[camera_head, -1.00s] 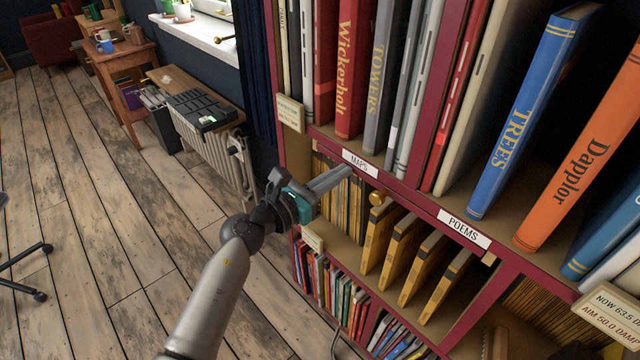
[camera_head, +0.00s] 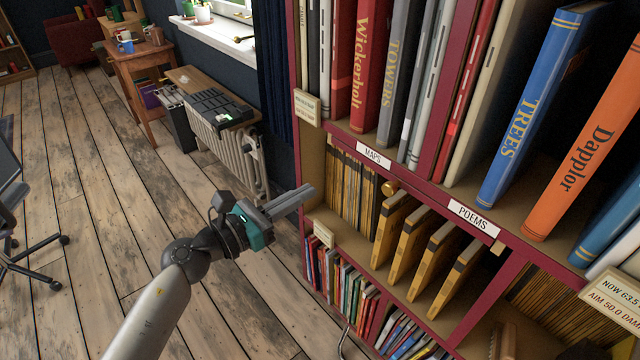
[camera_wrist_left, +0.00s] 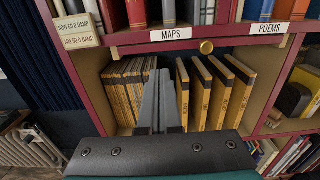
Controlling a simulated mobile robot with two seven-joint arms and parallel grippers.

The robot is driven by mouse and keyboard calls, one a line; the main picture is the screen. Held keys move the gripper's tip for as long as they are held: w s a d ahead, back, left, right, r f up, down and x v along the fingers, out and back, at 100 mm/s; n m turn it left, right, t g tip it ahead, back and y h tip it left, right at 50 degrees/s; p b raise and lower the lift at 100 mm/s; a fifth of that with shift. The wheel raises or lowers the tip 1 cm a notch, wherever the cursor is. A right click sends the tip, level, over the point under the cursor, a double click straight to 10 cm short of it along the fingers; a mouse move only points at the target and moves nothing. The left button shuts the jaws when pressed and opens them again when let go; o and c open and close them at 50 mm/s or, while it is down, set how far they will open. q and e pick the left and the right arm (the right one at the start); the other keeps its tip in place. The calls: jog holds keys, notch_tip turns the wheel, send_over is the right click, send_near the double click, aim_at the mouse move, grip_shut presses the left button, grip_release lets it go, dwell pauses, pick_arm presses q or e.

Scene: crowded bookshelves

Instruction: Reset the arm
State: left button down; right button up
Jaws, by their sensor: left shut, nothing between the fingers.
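My left gripper (camera_head: 290,202) is shut and empty. In the head view it is over the wooden floor, just left of the bookshelf (camera_head: 308,165), with its fingers pointing right towards the shelf. In the left wrist view the closed fingers (camera_wrist_left: 158,100) point at the MAPS compartment, apart from the yellow-spined books (camera_wrist_left: 200,92) as far as I can tell. My right gripper is not in view.
The MAPS compartment holds thin volumes and several leaning yellow books (camera_head: 420,250). A brass knob (camera_head: 389,188) sits by the MAPS label (camera_head: 373,156). Small books (camera_head: 345,295) fill the shelf below.

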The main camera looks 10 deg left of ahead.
pick_arm(q)
jog(key=s+a+f+n+g+y, duration=0.1)
jog(key=s+a+f+n+y, duration=0.15)
jog(key=f+n, duration=0.65)
jog(key=s+a+f+n+g+y, duration=0.1)
jog(key=s+a+f+n+y, duration=0.15)
jog(key=f+n, duration=0.7)
jog(key=s+a+f+n+y, duration=0.2)
jog(key=s+f+n+y, duration=0.15)
jog(key=f+n, duration=0.6)
jog(key=s+f+n+g+y, duration=0.2)
jog(key=s+f+n+g, duration=0.35)
jog(key=s+f, duration=0.95)
jog(key=s+d+f+n+g, duration=0.1)
jog(key=s+f+n+g, duration=0.2)
jog(key=s, duration=0.6)
jog(key=s+d+f+n+g, duration=0.1)
jog(key=s+f+n+g, duration=0.2)
jog(key=s, duration=0.6)
jog(key=shift+f+n, duration=0.65)
jog(key=shift+f, duration=0.1)
